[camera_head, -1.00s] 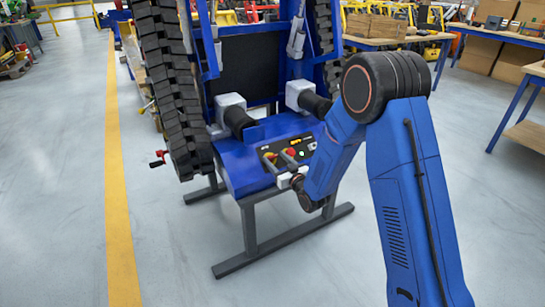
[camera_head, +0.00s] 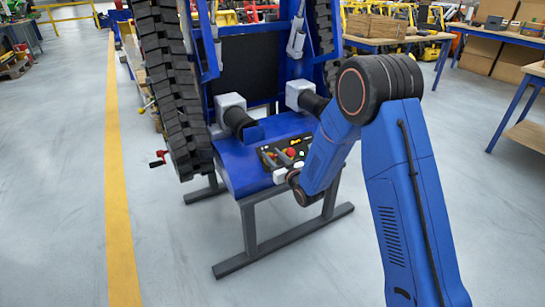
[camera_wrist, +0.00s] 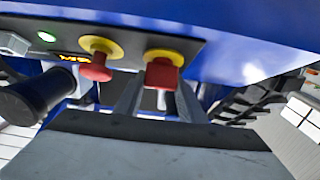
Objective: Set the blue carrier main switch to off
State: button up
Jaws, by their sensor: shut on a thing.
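The blue carrier (camera_head: 236,170) stands ahead of me, with a black control panel (camera_head: 309,141) on its front deck. In the wrist view, the panel (camera_wrist: 20,24) carries a square red switch handle (camera_wrist: 163,73) on a yellow plate. I take it as the main switch. My gripper (camera_wrist: 160,98) has one finger on each side of this handle and is shut on it. The handle's exact turn is hard to read. In the head view, my gripper (camera_head: 275,158) reaches the panel's left part and hides the switch.
A round red button (camera_wrist: 96,68) on a yellow ring sits close left of the switch, with a lit green lamp (camera_wrist: 47,36) beyond. A dark cylinder (camera_wrist: 38,97) juts out at left. A rubber track (camera_head: 172,90) rises on the carrier's left side. The floor in front is clear.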

jog(key=shift+d+n+y, duration=0.1)
jog(key=shift+n+y, duration=0.2)
jog(key=shift+n, duration=0.1)
jog(key=n+g+y, duration=0.2)
jog(key=n, duration=0.1)
jog(key=shift+n+g, duration=0.3)
jog(key=n+g+y, duration=0.1)
jog(key=n+g, duration=0.2)
jog(key=n+g+y, duration=0.1)
jog(key=n+g, duration=0.1)
jog(key=n, duration=0.2)
jog(key=shift+g, duration=0.4)
jog(key=n+g, duration=0.4)
jog(key=n, duration=0.1)
jog(key=shift+s, duration=0.1)
jog(key=shift+s+f+n+g+h, duration=0.1)
jog(key=shift+n+g+h, duration=0.5)
jog(key=shift+n+g, duration=0.5)
jog(key=shift+s+n+g+h, duration=0.1)
jog(key=shift+n+g+h, duration=0.55)
jog(key=shift+n, duration=0.85)
jog(key=o, duration=1)
jog(key=shift+o, duration=0.2)
